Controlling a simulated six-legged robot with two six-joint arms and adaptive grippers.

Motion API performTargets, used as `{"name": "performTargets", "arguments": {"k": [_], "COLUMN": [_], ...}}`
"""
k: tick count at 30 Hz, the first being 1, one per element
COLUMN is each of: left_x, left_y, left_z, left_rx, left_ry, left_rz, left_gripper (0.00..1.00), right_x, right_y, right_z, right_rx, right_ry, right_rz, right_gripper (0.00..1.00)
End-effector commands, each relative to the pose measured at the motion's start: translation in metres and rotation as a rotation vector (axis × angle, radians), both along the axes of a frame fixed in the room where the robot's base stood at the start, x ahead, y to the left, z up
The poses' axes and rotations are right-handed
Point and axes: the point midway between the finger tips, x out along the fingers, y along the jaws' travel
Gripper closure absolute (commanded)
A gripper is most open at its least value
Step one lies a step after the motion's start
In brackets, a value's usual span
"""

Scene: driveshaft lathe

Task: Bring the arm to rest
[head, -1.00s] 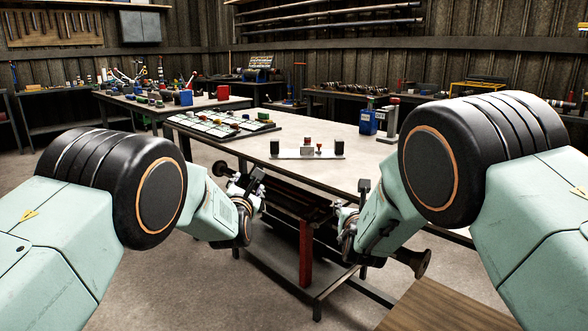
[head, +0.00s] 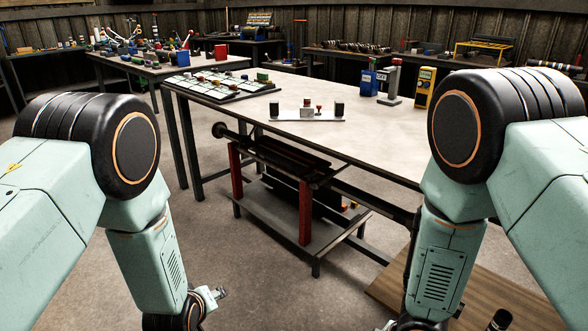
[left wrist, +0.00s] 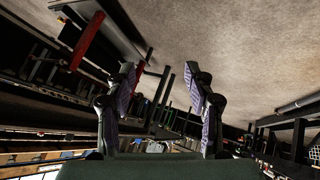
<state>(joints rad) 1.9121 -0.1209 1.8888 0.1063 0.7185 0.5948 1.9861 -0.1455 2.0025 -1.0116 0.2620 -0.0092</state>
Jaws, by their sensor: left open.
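My left arm comes in from the left in the head view and bends down, with its gripper (head: 212,300) low at the bottom edge, over bare floor. In the left wrist view the two fingers of the left gripper (left wrist: 160,82) stand apart with nothing between them. My right arm hangs down on the right in the head view. Its gripper is mostly cut off by the bottom edge, so its opening does not show. Neither hand is seen touching the table or the stand.
A stand with red posts (head: 306,212) carries a long dark shaft (head: 370,200) before the large worktable (head: 370,145). A wooden board (head: 475,290) lies at lower right. Floor at left is clear.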

Motion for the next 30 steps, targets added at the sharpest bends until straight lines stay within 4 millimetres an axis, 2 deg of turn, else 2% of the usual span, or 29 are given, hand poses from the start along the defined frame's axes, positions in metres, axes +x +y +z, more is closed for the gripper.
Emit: {"name": "performTargets", "arguments": {"k": [1,5,9,11,15,18,21,22,30], "left_x": [-0.026,-0.09,-0.166,-0.201,-0.282,-0.325,-0.35,-0.351,-0.355], "left_y": [0.005,0.014,0.021,0.023,0.026,0.027,0.028,0.028,0.028], "left_z": [-0.008,-0.026,-0.035,-0.035,-0.026,-0.015,-0.008,-0.007,-0.008], "left_rx": [0.049,0.164,0.24,0.255,0.236,0.197,0.173,0.169,0.165], "left_ry": [0.059,0.2,0.358,0.427,0.585,0.669,0.721,0.724,0.732], "left_rz": [-0.053,-0.212,-0.378,-0.444,-0.531,-0.531,-0.52,-0.515,-0.512], "left_gripper": [0.46,0.46,0.46,0.46,0.46,0.46,0.46,0.46,0.46], "right_x": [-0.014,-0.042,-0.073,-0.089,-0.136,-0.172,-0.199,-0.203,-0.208], "right_y": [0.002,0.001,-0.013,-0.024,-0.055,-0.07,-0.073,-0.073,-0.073], "right_z": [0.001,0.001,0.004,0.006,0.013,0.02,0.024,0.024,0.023], "right_rx": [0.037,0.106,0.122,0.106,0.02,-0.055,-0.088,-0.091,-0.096], "right_ry": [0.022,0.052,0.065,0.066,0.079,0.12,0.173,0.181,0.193], "right_rz": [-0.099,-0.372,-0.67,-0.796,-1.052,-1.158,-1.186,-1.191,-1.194], "right_gripper": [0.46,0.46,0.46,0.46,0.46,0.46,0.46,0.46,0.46]}}
